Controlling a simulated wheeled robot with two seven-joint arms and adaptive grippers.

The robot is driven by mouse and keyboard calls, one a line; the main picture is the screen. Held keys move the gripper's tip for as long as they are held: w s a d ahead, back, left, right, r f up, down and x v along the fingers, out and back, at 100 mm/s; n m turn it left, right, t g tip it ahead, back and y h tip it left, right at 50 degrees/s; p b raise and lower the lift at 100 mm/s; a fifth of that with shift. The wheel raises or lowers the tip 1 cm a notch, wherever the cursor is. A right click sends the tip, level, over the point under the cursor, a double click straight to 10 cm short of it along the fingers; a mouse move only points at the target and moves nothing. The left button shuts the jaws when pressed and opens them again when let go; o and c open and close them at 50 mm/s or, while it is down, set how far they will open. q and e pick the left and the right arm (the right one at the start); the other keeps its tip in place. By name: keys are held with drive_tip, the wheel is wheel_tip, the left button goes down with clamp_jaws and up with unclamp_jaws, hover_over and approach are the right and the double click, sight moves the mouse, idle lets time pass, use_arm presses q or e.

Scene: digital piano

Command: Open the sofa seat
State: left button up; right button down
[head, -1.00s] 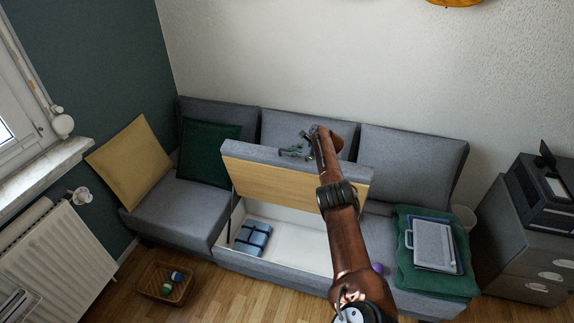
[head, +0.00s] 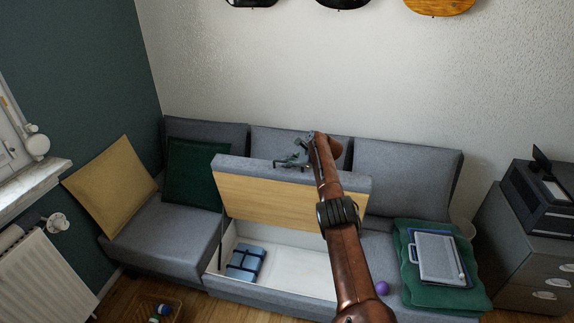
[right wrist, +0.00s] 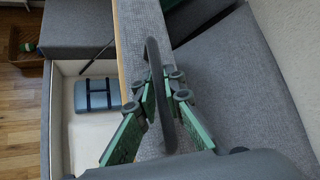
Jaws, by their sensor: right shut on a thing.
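The grey sofa seat's middle section (head: 265,198) is raised, with its wooden underside facing the front and the white storage box (head: 290,270) open below. My right gripper (head: 292,160) is at the top edge of the raised seat. In the right wrist view, its green-padded fingers (right wrist: 160,92) are shut on a dark curved handle (right wrist: 153,62) on the seat's edge. A blue strapped bundle (head: 246,262) lies in the box at the left; it also shows in the right wrist view (right wrist: 97,95). My left gripper is not in view.
A green blanket (head: 480,290) with a grey case (head: 437,258) and a purple ball (head: 382,288) lie on the right seat. Yellow (head: 110,185) and green (head: 197,172) cushions stand at the left. A basket (head: 155,312) sits on the floor. Backrests stand close behind the lid.

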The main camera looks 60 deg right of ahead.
drive_tip(key=shift+w+a+r, duration=0.1)
drive_tip(key=shift+w+a, duration=0.05)
drive_tip(key=shift+w, duration=0.1)
drive_tip(key=c, duration=2.3)
unclamp_jaws()
drive_tip(key=shift+o, duration=1.3)
drive_tip(key=shift+s, duration=0.25)
